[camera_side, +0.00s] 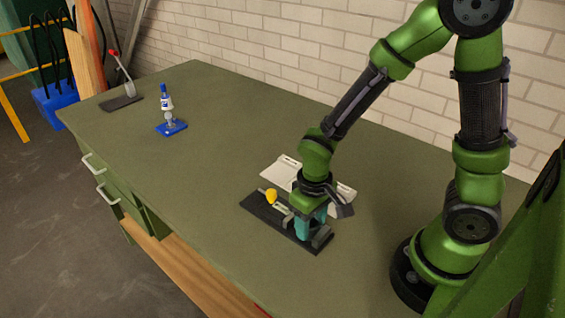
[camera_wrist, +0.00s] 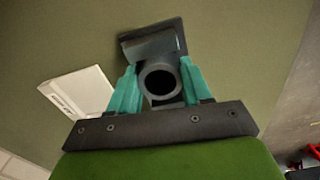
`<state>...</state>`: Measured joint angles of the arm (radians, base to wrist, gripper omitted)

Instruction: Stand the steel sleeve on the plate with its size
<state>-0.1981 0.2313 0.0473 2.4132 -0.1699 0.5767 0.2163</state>
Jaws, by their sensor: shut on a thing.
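The steel sleeve (camera_wrist: 160,65) is a dark grey tube. In the wrist view its round open end faces the camera, between the two teal fingers of my gripper (camera_wrist: 156,88). The fingers are shut on its sides. In the side view my gripper (camera_side: 309,222) is low over the right end of a dark tray (camera_side: 258,211), and the sleeve is largely hidden there. I cannot tell whether it touches the tray. A white plate (camera_side: 282,172) with a small label lies behind the tray, partly hidden by my wrist. A white plate (camera_wrist: 78,92) also shows in the wrist view.
A yellow piece (camera_side: 271,197) and a grey piece lie on the tray's left part. The green bench between is clear. A brick wall runs behind.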

